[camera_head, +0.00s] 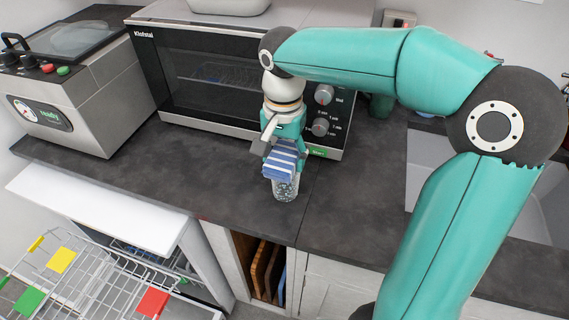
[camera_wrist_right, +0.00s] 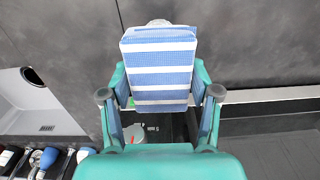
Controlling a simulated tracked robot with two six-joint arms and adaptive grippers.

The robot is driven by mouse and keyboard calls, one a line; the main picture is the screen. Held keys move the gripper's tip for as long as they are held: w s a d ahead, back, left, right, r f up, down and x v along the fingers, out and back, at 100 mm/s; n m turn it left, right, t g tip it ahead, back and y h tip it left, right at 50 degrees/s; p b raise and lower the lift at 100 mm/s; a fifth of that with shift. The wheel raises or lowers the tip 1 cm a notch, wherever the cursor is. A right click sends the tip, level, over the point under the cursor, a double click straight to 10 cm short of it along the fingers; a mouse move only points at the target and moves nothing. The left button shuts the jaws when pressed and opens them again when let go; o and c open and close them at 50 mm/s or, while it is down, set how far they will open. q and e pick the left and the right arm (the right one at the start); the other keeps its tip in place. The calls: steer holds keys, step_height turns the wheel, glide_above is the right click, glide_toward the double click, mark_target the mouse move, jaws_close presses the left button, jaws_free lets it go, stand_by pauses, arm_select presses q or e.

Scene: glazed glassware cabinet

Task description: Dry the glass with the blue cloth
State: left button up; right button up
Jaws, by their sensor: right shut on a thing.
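The blue cloth (camera_head: 280,162), striped blue and white and folded, is held between the fingers of my right gripper (camera_head: 285,143) above the counter. It also shows large in the right wrist view (camera_wrist_right: 160,72), clamped between both fingers of the right gripper (camera_wrist_right: 160,88). The clear glass (camera_head: 286,189) stands on the dark counter directly below the cloth. The cloth covers its upper part, and I cannot tell whether they touch. A small part of the glass shows beyond the cloth in the wrist view (camera_wrist_right: 158,22). My left gripper is not in view.
A toaster oven (camera_head: 220,80) stands just behind the gripper. A grey vacuum machine (camera_head: 75,90) is at the left. A sink (camera_head: 428,165) lies right, partly behind my arm. Below the counter's front edge are an open dishwasher rack (camera_head: 90,285) and a board slot (camera_head: 262,268).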

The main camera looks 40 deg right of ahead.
steer(key=shift+d, duration=1.45)
steer(key=shift+a, duration=2.15)
steer(key=shift+d+f+p, duration=0.1)
steer(key=shift+d+p, duration=0.35)
steer(key=shift+d, duration=1.7)
steer(key=shift+a, duration=2.2)
steer(key=shift+d, duration=2.2)
steer(key=shift+a+p, duration=0.3)
steer(key=shift+a, duration=1.85)
steer(key=shift+d, duration=0.7)
steer(key=shift+d+f, duration=0.1)
steer(key=shift+d, duration=1.35)
steer(key=shift+a, duration=1.65)
